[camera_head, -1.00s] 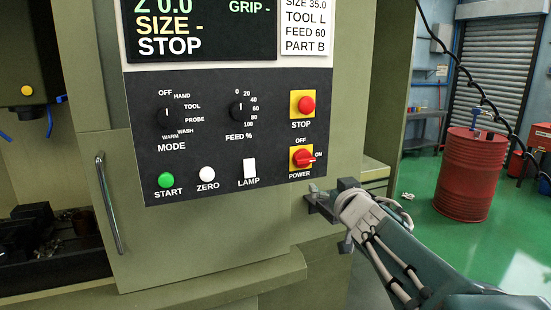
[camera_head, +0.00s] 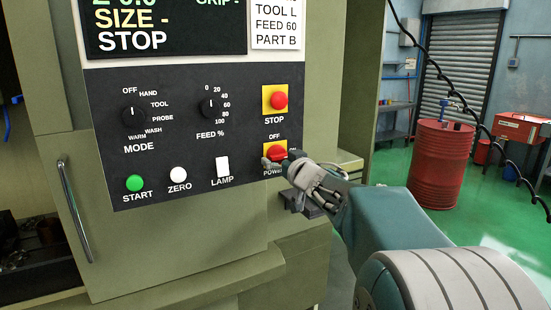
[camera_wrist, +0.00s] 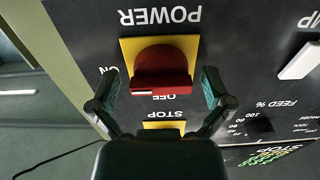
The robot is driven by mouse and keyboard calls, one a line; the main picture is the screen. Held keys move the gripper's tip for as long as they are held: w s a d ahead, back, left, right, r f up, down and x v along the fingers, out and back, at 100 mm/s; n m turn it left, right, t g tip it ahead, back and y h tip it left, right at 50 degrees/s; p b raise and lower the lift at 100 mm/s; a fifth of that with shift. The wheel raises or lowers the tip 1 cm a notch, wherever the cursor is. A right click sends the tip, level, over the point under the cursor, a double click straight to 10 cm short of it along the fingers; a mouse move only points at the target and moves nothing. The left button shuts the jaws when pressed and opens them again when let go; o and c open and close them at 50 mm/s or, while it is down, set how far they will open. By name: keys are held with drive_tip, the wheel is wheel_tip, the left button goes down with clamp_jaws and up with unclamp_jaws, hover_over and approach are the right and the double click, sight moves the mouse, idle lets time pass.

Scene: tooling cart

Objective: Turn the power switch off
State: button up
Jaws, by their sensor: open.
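The power switch (camera_head: 277,151) is a red rotary knob on a yellow plate at the lower right of the dark control panel (camera_head: 230,135). My gripper (camera_head: 279,164) is in front of it and hides its lower part and most of the ON label. In the wrist view, upside down, the red knob (camera_wrist: 161,68) lies between the spread fingers of my open gripper (camera_wrist: 160,80). One finger is beside each end of its bar, with dark gaps showing. The white mark is at the bar's left end, toward the ON label; OFF is below the bar.
The red STOP button (camera_head: 280,100) sits right above the switch. The white LAMP rocker (camera_head: 222,166) and ZERO button (camera_head: 178,174) are to its left. A grey block (camera_head: 308,203) juts out below the panel. A red drum (camera_head: 438,165) stands farther right.

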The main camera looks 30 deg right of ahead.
drive_tip(key=shift+w, duration=0.4)
drive_tip(key=c, duration=1)
drive_tip(key=shift+c, duration=0.2)
